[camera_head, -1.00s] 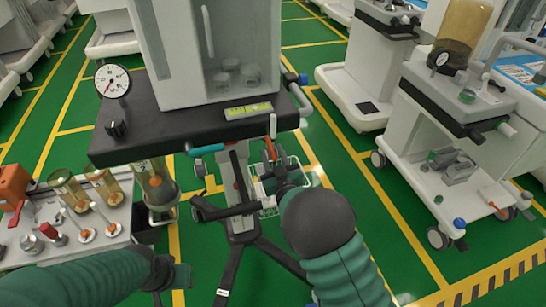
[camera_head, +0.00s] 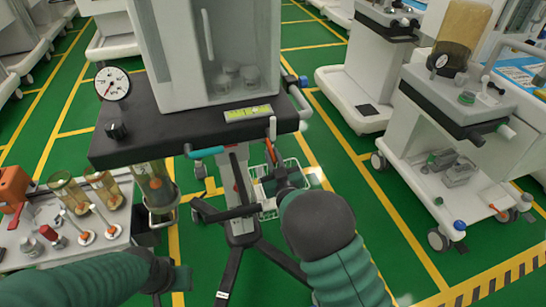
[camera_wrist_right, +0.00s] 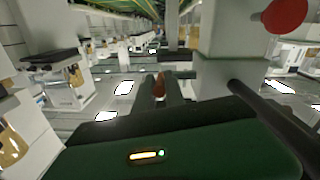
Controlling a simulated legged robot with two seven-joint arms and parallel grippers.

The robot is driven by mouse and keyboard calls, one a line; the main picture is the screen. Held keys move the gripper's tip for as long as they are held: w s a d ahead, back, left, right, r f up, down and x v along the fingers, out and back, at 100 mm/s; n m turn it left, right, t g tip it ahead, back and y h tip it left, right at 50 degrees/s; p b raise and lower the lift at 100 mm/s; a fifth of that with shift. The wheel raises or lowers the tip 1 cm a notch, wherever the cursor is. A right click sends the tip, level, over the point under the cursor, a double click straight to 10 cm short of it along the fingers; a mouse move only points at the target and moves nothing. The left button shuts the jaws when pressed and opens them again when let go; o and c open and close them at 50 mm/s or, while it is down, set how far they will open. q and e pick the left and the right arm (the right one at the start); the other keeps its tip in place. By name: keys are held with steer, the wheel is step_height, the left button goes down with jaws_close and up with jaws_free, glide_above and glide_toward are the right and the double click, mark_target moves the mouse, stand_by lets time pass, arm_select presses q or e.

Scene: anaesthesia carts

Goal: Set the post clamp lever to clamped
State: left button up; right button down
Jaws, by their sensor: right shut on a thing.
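The post (camera_head: 238,175) stands under the black tabletop of the middle cart, on dark spread legs. My right gripper (camera_head: 278,174) is beside the post on its right, below the tabletop edge. In the right wrist view its two fingers (camera_wrist_right: 159,90) are shut on a small reddish-brown lever tip (camera_wrist_right: 159,84), which seems to be the post clamp lever. In the head view a red-orange piece (camera_head: 270,150) shows just above this gripper; the rest of the lever is hidden. My left gripper (camera_head: 182,277) is low at the left, away from the post; its jaws are unclear.
The black tabletop (camera_head: 180,125) with a gauge (camera_head: 112,83) overhangs the post. A wire basket (camera_head: 268,205) is behind my right gripper. A teal handle (camera_head: 205,153) sticks out under the table edge. Another cart (camera_head: 450,120) stands right, with green floor between.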

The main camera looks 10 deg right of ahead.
steer(key=shift+f, duration=0.1)
stand_by(0.7)
steer(key=shift+f+b, duration=0.25)
steer(key=shift+b, duration=0.25)
steer(key=shift+w+a+f+t+y+b, duration=0.2)
steer(key=shift+f+t+b, duration=0.7)
steer(key=shift+b, duration=1.9)
steer(key=shift+w+f+t+y+b, duration=0.3)
steer(key=shift+t+b, duration=1.05)
steer(key=shift+b, duration=1.45)
steer(key=shift+w+a+f+t+y+b, duration=0.1)
steer(key=shift+w+f+t+b, duration=0.8)
steer(key=shift+b, duration=1.9)
steer(key=shift+s+r+t, duration=0.2)
steer(key=shift+s+t, duration=0.05)
steer(key=shift+s, duration=0.2)
steer(key=c, duration=1.5)
jaws_free()
steer(key=shift+c, duration=0.2)
steer(key=shift+o, duration=0.7)
steer(key=shift+r, duration=0.15)
